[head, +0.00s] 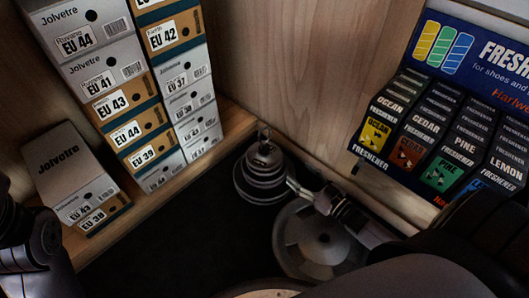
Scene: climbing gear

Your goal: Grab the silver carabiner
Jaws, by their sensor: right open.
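I cannot make out the silver carabiner for certain. A small metal loop (264,133) stands on top of a dark grey stack of round discs (259,178) in the corner of the dark floor; I cannot tell whether this loop is the carabiner. My right gripper (302,188) reaches in from the right, low over a grey round disc (318,245). It is open, and its tips are close beside the stack. I cannot tell whether they touch it. Part of my left arm shows at the lower left edge, without a clear gripper.
Stacked shoe boxes (125,85) stand on a wooden ledge (236,128) at the left, with a grey shoe box (62,170) beside them. A display of freshener boxes (440,135) stands at the right. The dark floor (170,240) is clear at the lower left.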

